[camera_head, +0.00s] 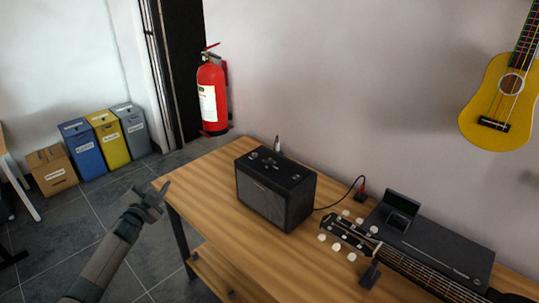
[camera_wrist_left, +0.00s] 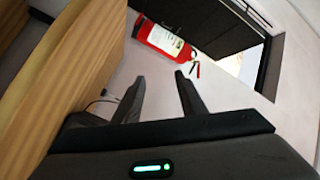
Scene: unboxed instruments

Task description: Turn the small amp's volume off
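The small amp (camera_head: 275,190) is a black box standing upright on the wooden table (camera_head: 205,185). Small knobs (camera_head: 268,161) show on its top face; I cannot tell which one is the volume or how it is set. My left gripper (camera_head: 153,194) is beside the table's left end, left of the amp and apart from it. In the left wrist view its two fingers (camera_wrist_left: 160,77) are spread with nothing between them. The amp is not clearly visible in that view. My right gripper is not in view.
A guitar (camera_head: 400,262) and a black case (camera_head: 440,240) lie on the table, right of the amp. A cable (camera_head: 340,200) runs from the amp. A fire extinguisher (camera_head: 211,95) is on the wall behind. The tabletop left of the amp is clear.

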